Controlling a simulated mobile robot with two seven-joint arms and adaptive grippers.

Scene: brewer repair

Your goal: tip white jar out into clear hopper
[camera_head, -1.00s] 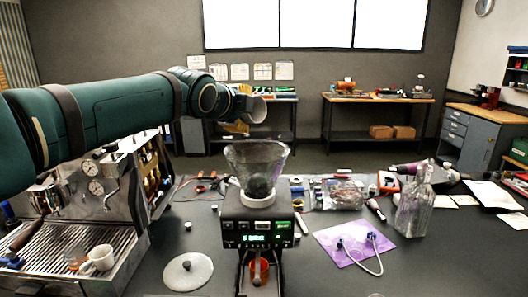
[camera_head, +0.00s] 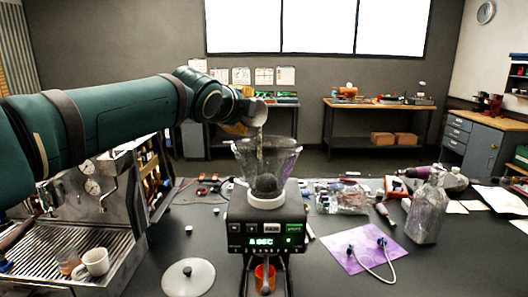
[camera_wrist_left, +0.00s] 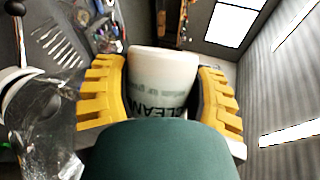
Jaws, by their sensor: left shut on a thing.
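My left gripper (camera_wrist_left: 160,78) is shut on the white jar (camera_wrist_left: 163,60), its yellow fingers on both sides of it. In the head view the jar (camera_head: 257,112) is tipped, with its mouth facing down and right above the clear hopper (camera_head: 283,152). A thin stream of small grains (camera_head: 260,145) falls from the mouth into the hopper. A dark heap lies at the bottom of the hopper, which sits upright on the black grinder (camera_head: 266,218). The jar does not touch the hopper. My left gripper's fingers are mostly hidden in the head view. My right gripper is not in view.
An espresso machine (camera_head: 95,205) with a white cup (camera_head: 95,262) stands at the left. A glass bottle (camera_head: 427,212) and a purple mat (camera_head: 345,250) are to the right, with loose tools behind.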

